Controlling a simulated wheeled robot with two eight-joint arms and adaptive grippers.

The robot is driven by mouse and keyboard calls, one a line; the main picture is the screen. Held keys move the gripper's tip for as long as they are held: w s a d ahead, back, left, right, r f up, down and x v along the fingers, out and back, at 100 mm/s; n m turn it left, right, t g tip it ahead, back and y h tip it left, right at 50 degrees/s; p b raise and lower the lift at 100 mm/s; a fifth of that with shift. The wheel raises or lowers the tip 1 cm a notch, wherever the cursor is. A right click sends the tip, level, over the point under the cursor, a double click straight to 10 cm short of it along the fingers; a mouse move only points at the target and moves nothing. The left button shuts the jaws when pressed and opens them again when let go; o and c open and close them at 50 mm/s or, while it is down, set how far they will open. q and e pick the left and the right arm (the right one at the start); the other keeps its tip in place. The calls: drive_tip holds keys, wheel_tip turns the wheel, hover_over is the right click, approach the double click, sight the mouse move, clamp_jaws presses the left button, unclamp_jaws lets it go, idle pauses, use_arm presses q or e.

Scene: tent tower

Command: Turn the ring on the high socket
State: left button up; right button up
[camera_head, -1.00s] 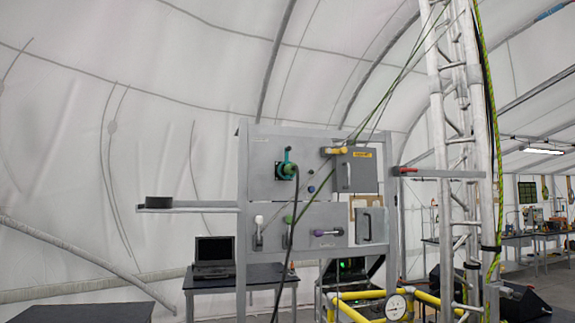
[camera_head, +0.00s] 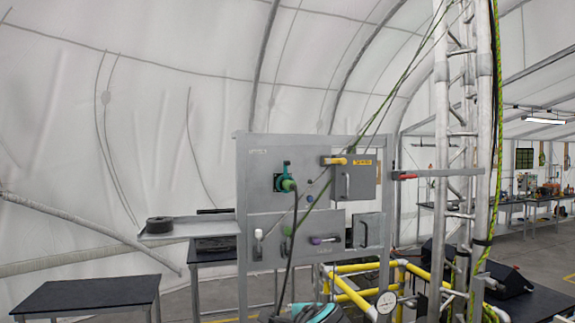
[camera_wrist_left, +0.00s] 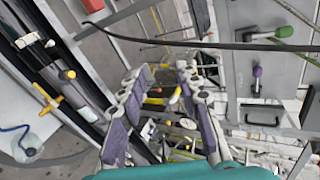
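The high socket (camera_head: 280,170) is a teal fitting on the upper left of the grey panel. A green plug (camera_head: 289,185) sits at it, with a dark cable hanging down. The ring is too small to tell apart from the socket, and its turn cannot be read. My left gripper (camera_wrist_left: 160,95) has its two purple-padded fingers spread, with nothing between them. It is beside the panel's lower part; the high socket is not visible in the left wrist view. A teal part of my arm shows at the bottom of the head view. My right gripper is out of view.
The dark cable (camera_wrist_left: 180,45) crosses above my left fingers. Yellow rails (camera_head: 350,290) and a gauge (camera_head: 386,302) stand lower right.

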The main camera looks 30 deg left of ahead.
sight(289, 163)
use_arm(q)
drive_tip(key=w+a+r+m+t+y+p, duration=0.1)
drive_tip(key=w+a+r+m+y+p, duration=0.2)
drive_tip(key=r, duration=0.9)
drive_tip(key=w+a+r+m+t+y+p, duration=0.1)
drive_tip(key=w+r+m+p, duration=0.3)
drive_tip(key=r, duration=0.7)
drive_tip(key=w+a+r+m+t+y+p, duration=0.1)
drive_tip(key=w+a+r+m+y+p, duration=0.3)
drive_tip(key=r, duration=0.8)
drive_tip(key=w+a, duration=0.1)
drive_tip(key=w, duration=0.1)
drive_tip(key=w+a+h+p, duration=0.1)
drive_tip(key=w+a, duration=0.1)
drive_tip(key=w+a+n+h+p, duration=0.1)
drive_tip(key=w, duration=0.1)
drive_tip(key=shift+w+a+f, duration=0.15)
drive_tip(key=shift+c, duration=0.2)
